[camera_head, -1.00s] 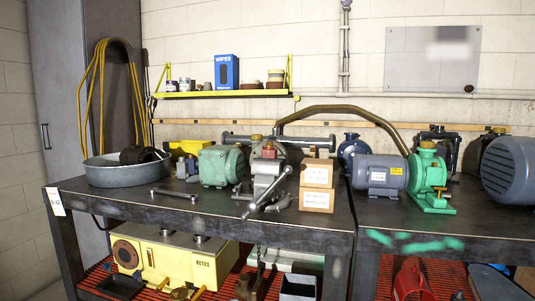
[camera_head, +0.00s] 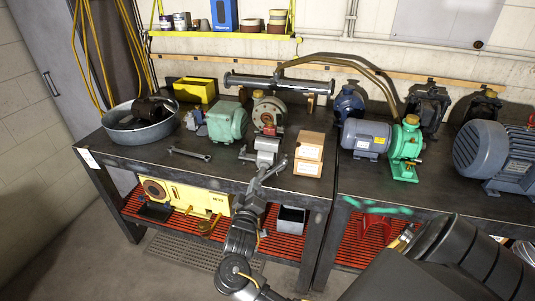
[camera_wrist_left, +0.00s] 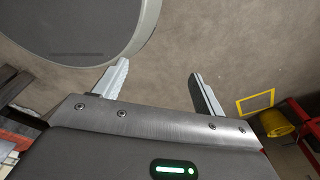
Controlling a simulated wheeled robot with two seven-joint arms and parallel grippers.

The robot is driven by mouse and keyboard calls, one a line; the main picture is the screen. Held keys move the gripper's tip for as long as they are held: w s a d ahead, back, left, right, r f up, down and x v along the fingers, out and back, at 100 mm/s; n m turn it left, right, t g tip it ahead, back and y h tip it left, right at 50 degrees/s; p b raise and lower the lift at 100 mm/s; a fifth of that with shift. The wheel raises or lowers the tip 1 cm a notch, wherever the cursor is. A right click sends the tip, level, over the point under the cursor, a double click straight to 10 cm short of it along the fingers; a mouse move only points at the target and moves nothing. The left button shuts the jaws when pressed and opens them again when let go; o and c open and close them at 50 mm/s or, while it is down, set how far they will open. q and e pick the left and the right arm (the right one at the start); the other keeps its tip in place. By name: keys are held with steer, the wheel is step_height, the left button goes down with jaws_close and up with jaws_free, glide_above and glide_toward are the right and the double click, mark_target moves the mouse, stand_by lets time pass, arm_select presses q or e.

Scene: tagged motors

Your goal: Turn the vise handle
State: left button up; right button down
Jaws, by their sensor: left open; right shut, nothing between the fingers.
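The grey vise (camera_head: 266,147) stands at the front edge of the left bench in the head view. Its handle (camera_head: 274,170) is a thin slanted bar at the vise's front. My right gripper (camera_head: 258,184) reaches up from below to the handle's lower left end. It is shut with nothing between its fingers. It overlaps the handle in the picture; I cannot tell whether they touch. My left gripper is outside the head view. In the left wrist view its two fingers (camera_wrist_left: 158,85) are spread wide and empty above bare floor.
Two cardboard boxes (camera_head: 308,154) are stacked just right of the vise. A green motor (camera_head: 227,121) and a wrench (camera_head: 189,153) lie to its left. A round metal pan (camera_head: 140,133) sits farther left. The lower red shelf holds a yellow case (camera_head: 190,198).

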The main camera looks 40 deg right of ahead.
steer(key=p+x, duration=0.3)
steer(key=x, duration=0.7)
arm_select(q)
steer(key=r+p, duration=0.1)
steer(key=r, duration=0.1)
steer(key=s+r+p, duration=0.1)
steer(key=r, duration=0.2)
steer(key=shift+s+a+r, duration=0.1)
steer(key=shift+s+a, duration=0.05)
arm_select(e)
steer(key=s+f, duration=0.1)
steer(key=s+d+f, duration=0.1)
steer(key=s, duration=0.1)
steer(key=shift+d+f, duration=0.15)
steer(key=shift+f, duration=0.15)
